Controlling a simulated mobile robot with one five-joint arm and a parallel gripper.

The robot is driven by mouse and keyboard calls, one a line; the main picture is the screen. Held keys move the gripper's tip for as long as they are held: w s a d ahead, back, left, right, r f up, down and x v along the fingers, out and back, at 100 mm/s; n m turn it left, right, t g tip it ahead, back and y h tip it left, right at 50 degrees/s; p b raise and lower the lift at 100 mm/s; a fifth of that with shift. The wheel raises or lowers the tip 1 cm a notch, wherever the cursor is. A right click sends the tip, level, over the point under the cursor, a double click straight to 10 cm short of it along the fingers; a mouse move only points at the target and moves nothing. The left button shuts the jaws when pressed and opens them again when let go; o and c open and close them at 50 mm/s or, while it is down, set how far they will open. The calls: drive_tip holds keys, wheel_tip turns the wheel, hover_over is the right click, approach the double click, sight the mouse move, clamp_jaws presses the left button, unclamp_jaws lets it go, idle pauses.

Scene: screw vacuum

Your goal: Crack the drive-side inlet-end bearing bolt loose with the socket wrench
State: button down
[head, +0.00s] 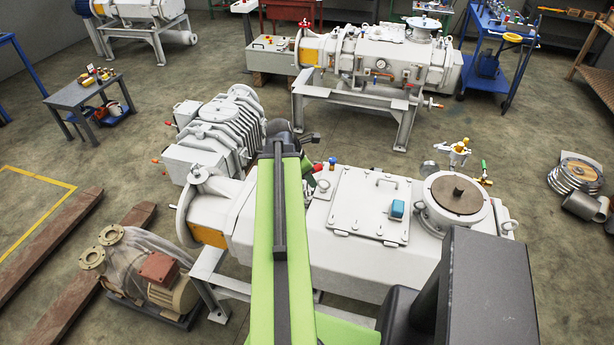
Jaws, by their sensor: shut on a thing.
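My green arm reaches up the middle of the head view. My gripper (307,139) shows only as a small dark shape beside the dark wrist at the arm's far end. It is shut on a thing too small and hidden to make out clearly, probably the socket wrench. It is over the near white screw vacuum pump (330,262), around the gap between its body and the ribbed grey unit (218,130). My arm covers part of the pump body. The inlet-end bearing bolt cannot be made out, nor whether the tool touches it.
A motor-pump set (145,270) lies on the floor at left. A second pump (385,60) stands behind, with open floor between.

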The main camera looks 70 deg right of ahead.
drive_tip(key=shift+s+d+r+m+g+y+p, duration=0.1)
drive_tip(key=shift+r+m+g+y+p, duration=0.1)
drive_tip(key=shift+m, duration=0.35)
drive_tip(key=shift+s+d+r+m+g+y+p, duration=0.1)
drive_tip(key=shift+r+m+g+y+p, duration=0.1)
drive_tip(key=shift+m, duration=0.35)
drive_tip(key=r+m+p, duration=0.1)
drive_tip(key=m, duration=0.1)
drive_tip(key=r+p, duration=0.1)
drive_tip(key=shift+w+d+r+m+g+y+p, duration=0.3)
drive_tip(key=shift+r+m+y, duration=0.05)
drive_tip(key=shift+m+y, duration=0.05)
drive_tip(key=shift+w+a+r, duration=0.1)
drive_tip(key=shift+w+r, duration=0.15)
drive_tip(key=shift+w, duration=0.1)
drive_tip(key=shift+f, duration=0.1)
drive_tip(key=shift+f, duration=0.1)
wheel_tip(320, 180, down, 6)
drive_tip(key=b, duration=0.5)
drive_tip(key=shift+r, duration=0.25)
drive_tip(key=shift+f+b, duration=0.6)
drive_tip(key=shift+b, duration=0.25)
